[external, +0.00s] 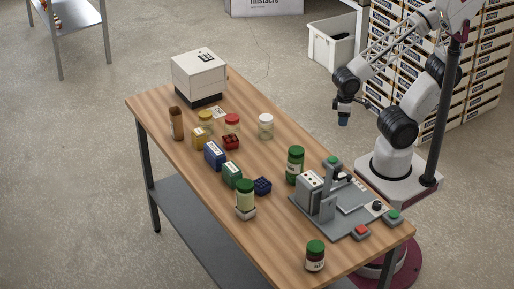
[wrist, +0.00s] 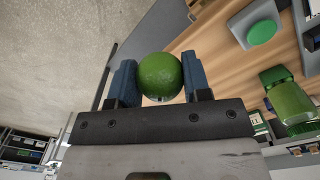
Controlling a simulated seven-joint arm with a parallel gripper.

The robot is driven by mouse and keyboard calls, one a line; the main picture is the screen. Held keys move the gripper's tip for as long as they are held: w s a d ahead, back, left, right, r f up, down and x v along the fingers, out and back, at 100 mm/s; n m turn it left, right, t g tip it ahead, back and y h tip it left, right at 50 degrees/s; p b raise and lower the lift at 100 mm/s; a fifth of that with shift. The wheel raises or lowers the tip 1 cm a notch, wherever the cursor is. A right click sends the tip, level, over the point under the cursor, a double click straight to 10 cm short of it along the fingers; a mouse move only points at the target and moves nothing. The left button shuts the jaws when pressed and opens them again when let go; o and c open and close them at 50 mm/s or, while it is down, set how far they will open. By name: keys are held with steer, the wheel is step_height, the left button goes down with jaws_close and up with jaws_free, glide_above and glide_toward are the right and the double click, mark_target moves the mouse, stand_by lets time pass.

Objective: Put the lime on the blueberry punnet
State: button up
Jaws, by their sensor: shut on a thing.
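My gripper (wrist: 158,85) is shut on the lime (wrist: 160,72), a round green fruit held between the two blue fingers in the wrist view. In the external view my gripper (external: 343,121) hangs in the air beyond the far right edge of the table, and the lime cannot be made out there. The blueberry punnet (external: 263,186), small and dark blue, sits on the table near its middle, beside a green box and left of the grey station. It is well to the left of and below my gripper in the picture. I cannot make out the punnet in the wrist view.
A tall green-lidded jar (external: 295,166) and the grey station (external: 345,207) with its upright post stand right of the punnet. A green-lidded jar on a small block (external: 245,200) and a green box (external: 232,175) are close on its left. Bare wood lies in front.

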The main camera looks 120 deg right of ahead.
step_height(320, 180, up, 9)
steer(key=shift+r, duration=0.15)
steer(key=w+a+r, duration=0.1)
steer(key=w, duration=1.4)
steer(key=w+a+r+m, duration=0.1)
steer(key=w+r, duration=0.1)
steer(key=w, duration=1.2)
steer(key=shift+w+a, duration=0.2)
steer(key=shift+w, duration=0.2)
steer(key=w+a, duration=0.1)
steer(key=w, duration=0.2)
steer(key=w+a+f, duration=0.1)
steer(key=w, duration=0.2)
steer(key=w+a+f, duration=0.1)
steer(key=w, duration=0.3)
steer(key=shift+w+f, duration=0.1)
steer(key=shift+f, duration=0.05)
glide_above(262, 182)
step_height(262, 182, down, 5)
steer(key=shift+d+f, duration=0.1)
steer(key=shift+f, duration=0.5)
steer(key=shift+f, duration=3.1)
